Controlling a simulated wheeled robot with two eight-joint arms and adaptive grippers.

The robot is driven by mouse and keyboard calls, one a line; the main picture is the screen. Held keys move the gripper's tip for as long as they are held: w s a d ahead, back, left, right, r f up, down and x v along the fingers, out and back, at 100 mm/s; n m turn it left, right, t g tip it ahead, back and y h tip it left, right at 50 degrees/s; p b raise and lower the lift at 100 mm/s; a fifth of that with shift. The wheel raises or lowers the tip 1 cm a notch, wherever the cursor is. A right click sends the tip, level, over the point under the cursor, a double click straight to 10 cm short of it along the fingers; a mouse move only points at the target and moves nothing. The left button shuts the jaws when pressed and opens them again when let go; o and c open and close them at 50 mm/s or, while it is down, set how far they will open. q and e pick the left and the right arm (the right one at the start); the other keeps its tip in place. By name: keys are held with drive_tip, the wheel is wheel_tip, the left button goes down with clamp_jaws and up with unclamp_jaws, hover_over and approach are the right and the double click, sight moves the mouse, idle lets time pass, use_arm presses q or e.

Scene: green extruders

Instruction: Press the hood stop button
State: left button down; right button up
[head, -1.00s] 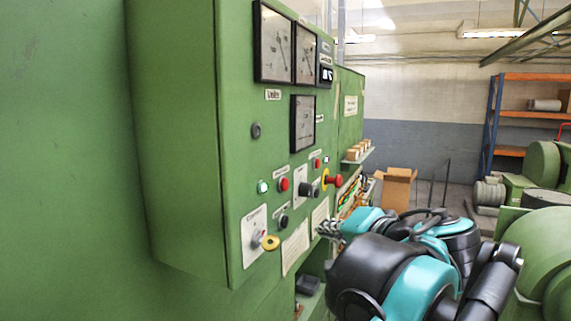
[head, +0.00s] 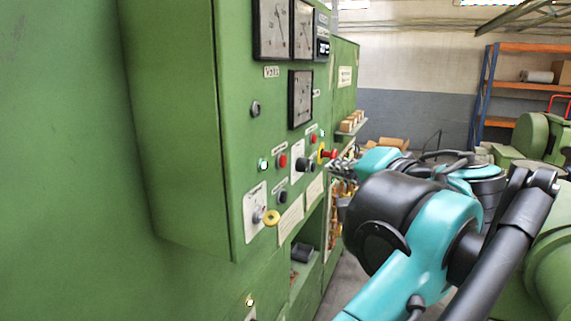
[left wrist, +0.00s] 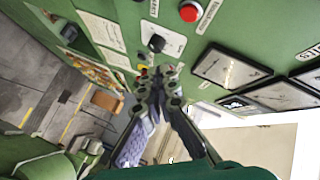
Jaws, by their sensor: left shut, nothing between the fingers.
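The green control panel carries several red buttons, and their labels are too small to read, so I cannot tell which is the hood stop. A red mushroom button (head: 330,154) with a yellow collar sits at the panel's right part. A flat red button (head: 282,161) is further left, and a smaller red one (head: 313,138) is higher. My left gripper (head: 337,168) is shut and empty, just below and close to the mushroom button; contact cannot be told. In the left wrist view its fingertips (left wrist: 160,76) partly hide the panel beyond. A red button (left wrist: 190,11) shows there too.
A black knob (head: 302,165) and a yellow-ringed key switch (head: 271,217) are on the panel. Gauges (head: 300,99) are above. A shelf with small boxes (head: 352,121) juts out beyond the panel. Green machines (head: 541,135) stand at the right.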

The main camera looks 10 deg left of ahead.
sight(283, 161)
use_arm(q)
drive_tip(key=w+a, duration=0.2)
drive_tip(key=a, duration=0.4)
drive_tip(key=shift+a+b, duration=0.3)
drive_tip(key=shift+b, duration=0.1)
drive_tip(key=shift+w+a, duration=0.1)
drive_tip(key=shift+a, duration=0.05)
idle(1.0)
drive_tip(key=shift+w+a, duration=0.1)
drive_tip(key=shift+a, duration=0.2)
drive_tip(key=shift+w+a, duration=0.1)
drive_tip(key=shift+a, duration=0.2)
idle(0.8)
drive_tip(key=shift+d+p, duration=0.15)
drive_tip(key=shift+p, duration=0.15)
drive_tip(key=shift+s+d, duration=0.25)
drive_tip(key=shift+d, duration=0.35)
